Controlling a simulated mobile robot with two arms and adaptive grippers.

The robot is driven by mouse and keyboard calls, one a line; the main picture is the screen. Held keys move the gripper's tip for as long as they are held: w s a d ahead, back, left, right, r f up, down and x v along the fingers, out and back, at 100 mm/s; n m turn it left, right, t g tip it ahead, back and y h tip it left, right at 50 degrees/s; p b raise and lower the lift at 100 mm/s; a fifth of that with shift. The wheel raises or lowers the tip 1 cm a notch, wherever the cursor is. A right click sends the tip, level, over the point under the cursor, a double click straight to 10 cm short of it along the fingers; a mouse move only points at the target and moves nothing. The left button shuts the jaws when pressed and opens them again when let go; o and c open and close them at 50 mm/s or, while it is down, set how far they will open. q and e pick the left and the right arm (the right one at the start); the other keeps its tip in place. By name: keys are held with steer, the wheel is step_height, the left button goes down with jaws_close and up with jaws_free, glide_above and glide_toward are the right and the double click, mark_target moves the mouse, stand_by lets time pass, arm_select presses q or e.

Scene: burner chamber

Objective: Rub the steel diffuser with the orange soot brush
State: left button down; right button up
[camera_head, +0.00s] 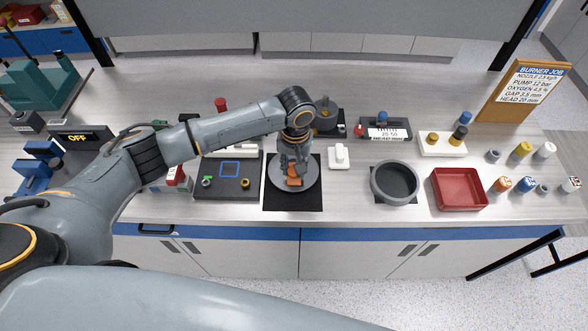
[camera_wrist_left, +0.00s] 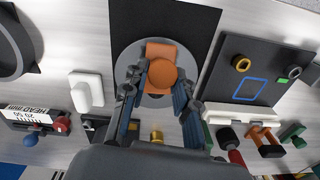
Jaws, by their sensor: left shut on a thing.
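The steel diffuser (camera_head: 311,179) is a grey disc lying flat on a black mat (camera_head: 292,202) near the front of the bench. It also shows in the left wrist view (camera_wrist_left: 124,66), partly hidden by the brush and my fingers. The orange soot brush (camera_head: 294,181) is over the middle of the disc; in the left wrist view (camera_wrist_left: 161,72) its round orange knob sits between my fingers. My left gripper (camera_head: 291,168) points down and is shut on the brush. I cannot tell whether the brush touches the disc. My right gripper is out of view.
A dark panel (camera_head: 244,193) with a blue square lies left of the mat. A white block (camera_head: 339,160), a round dark pan (camera_head: 395,181) and a red tray (camera_head: 460,189) stand to the right. Several small capped bottles stand further right. The bench's front edge is close.

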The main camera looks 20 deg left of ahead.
arm_select(q)
steer(key=shift+r, duration=3.05)
steer(key=shift+r, duration=0.1)
steer(key=shift+r, duration=1.4)
